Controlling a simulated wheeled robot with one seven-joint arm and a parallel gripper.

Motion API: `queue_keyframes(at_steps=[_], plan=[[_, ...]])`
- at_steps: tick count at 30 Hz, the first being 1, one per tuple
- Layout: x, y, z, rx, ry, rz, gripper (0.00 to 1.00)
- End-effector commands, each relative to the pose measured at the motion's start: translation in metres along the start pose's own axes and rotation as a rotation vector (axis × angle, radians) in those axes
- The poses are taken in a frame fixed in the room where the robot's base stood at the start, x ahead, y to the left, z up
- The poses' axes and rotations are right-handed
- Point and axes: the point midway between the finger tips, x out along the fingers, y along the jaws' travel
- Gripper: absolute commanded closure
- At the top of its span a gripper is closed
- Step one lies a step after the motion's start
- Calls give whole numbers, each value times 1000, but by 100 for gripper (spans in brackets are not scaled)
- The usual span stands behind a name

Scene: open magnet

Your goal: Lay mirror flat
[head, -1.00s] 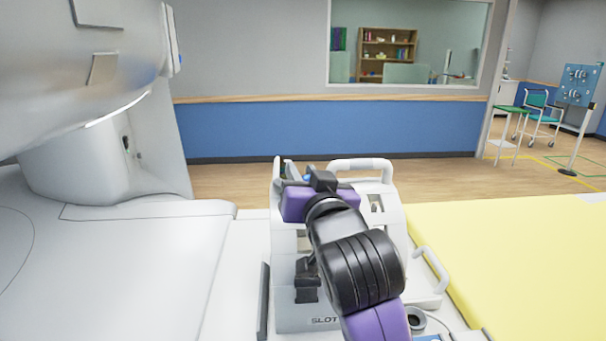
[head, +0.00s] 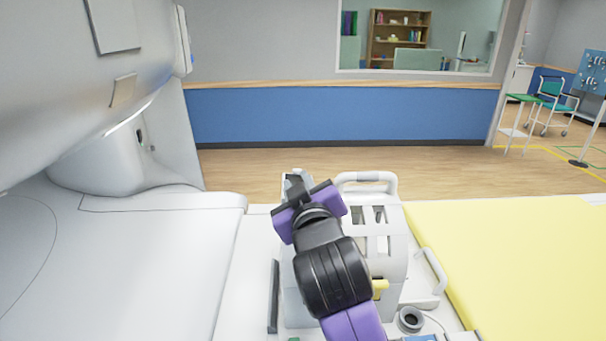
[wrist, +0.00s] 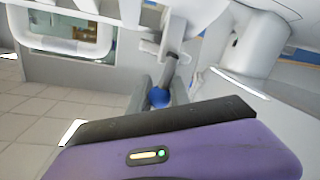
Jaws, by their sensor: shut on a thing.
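My gripper (head: 297,188) is over the far left part of a white head-coil frame (head: 392,240) with slots and handles. In the wrist view, a blue round knob (wrist: 159,98) sits between the grey fingers of my gripper (wrist: 158,92), which are shut on it. A dark stalk (wrist: 171,66) rises just beyond the knob. I cannot make out the mirror's reflecting face or its tilt. My purple and black wrist hides much of the frame's left side in the head view.
A yellow pad (head: 500,250) lies to the right of the frame. The white scanner body (head: 110,90) bulges close on the left. A side handle (head: 433,275), a small yellow part (head: 380,288) and a round socket (head: 410,320) are near my arm.

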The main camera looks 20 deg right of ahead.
Motion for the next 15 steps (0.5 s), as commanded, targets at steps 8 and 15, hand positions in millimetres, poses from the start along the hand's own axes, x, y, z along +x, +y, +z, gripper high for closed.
queue_keyframes(at_steps=[8, 15], plan=[[1, -2, -1, -115, -23, 7, 100], [2, -4, -1, -147, -28, 9, 100]])
